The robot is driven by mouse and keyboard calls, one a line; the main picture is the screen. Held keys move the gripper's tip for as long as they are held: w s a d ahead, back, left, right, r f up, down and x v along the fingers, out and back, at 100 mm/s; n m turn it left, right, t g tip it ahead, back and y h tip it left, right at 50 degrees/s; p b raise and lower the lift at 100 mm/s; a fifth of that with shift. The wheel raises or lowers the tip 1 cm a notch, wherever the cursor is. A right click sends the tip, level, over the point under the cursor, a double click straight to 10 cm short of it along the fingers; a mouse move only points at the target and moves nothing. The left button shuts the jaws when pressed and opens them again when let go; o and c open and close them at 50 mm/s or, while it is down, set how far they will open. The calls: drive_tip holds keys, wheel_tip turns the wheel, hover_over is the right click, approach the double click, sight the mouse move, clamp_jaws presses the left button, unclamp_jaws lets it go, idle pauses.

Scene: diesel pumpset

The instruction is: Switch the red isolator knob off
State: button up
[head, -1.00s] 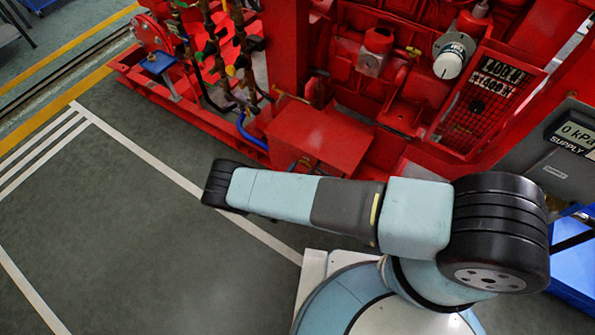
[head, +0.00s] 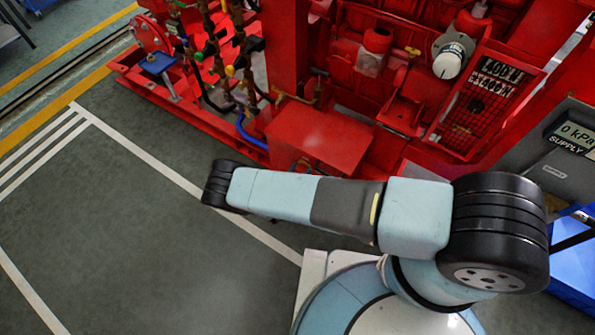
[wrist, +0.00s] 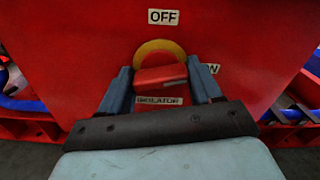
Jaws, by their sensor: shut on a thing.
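The red isolator knob (wrist: 160,77) shows in the wrist view, in front of a yellow round plate (wrist: 158,50) on a red panel. An OFF label (wrist: 163,17) is above it, a partly covered ON label (wrist: 212,69) is to its right, and an ISOLATOR label (wrist: 160,101) is below. The knob's bar lies roughly level, its right end slightly higher and toward the ON side. My gripper (wrist: 160,80) has one finger on each side of the knob and is shut on it.
The red pumpset (head: 320,135) stands beyond my arm in the head view, with pipes and valves at its left. A grey panel reading 0 kPa SUPPLY (head: 572,140) is at the right. The floor at the left is clear.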

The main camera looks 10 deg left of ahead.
drive_tip(key=n, duration=0.3)
drive_tip(key=a+n, duration=0.1)
drive_tip(key=n, duration=0.3)
drive_tip(key=shift+w+a+r, duration=0.1)
drive_tip(key=shift+w+r, duration=0.1)
drive_tip(key=n, duration=0.4)
drive_tip(key=shift+w+f+n, duration=0.1)
drive_tip(key=shift+n, duration=1.7)
drive_tip(key=o, duration=0.9)
drive_tip(key=shift+f, duration=0.1)
drive_tip(key=shift+o, duration=0.8)
drive_tip(key=shift+d, duration=0.2)
drive_tip(key=shift+f, duration=0.1)
drive_tip(key=shift+s, duration=0.2)
